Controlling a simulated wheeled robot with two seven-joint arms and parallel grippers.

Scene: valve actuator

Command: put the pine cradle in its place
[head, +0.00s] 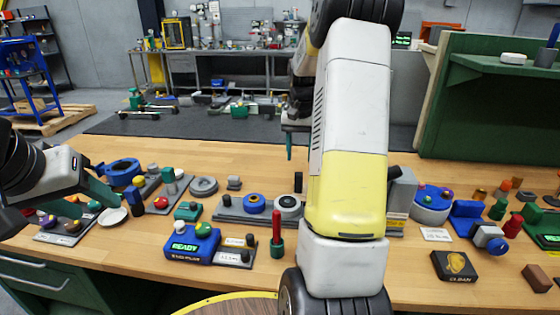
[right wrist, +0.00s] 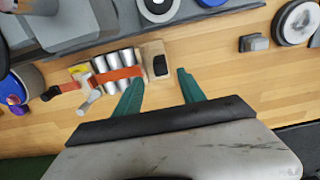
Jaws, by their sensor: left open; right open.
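What looks like the pine cradle (right wrist: 155,62) shows in the right wrist view as a pale wooden piece with a dark slot. It adjoins a row of silver cylinders (right wrist: 118,62) under an orange strap (right wrist: 112,76). My right gripper (right wrist: 160,77) is open, its teal fingertips just short of the pale piece and either side of its near end; contact is not clear. In the head view my right arm hides this area, and one teal finger (head: 289,150) shows beside it. My left gripper (head: 112,192) is open at the bench's left, near a white dish (head: 112,216).
The wooden bench (head: 130,277) carries several fixtures: a blue READY box (head: 192,244), a grey plate with rings (head: 228,212), and a red-handled tool (head: 276,238). A blue round holder (head: 431,208) stands right of my arm. Bare wood lies right of my right gripper (right wrist: 225,65).

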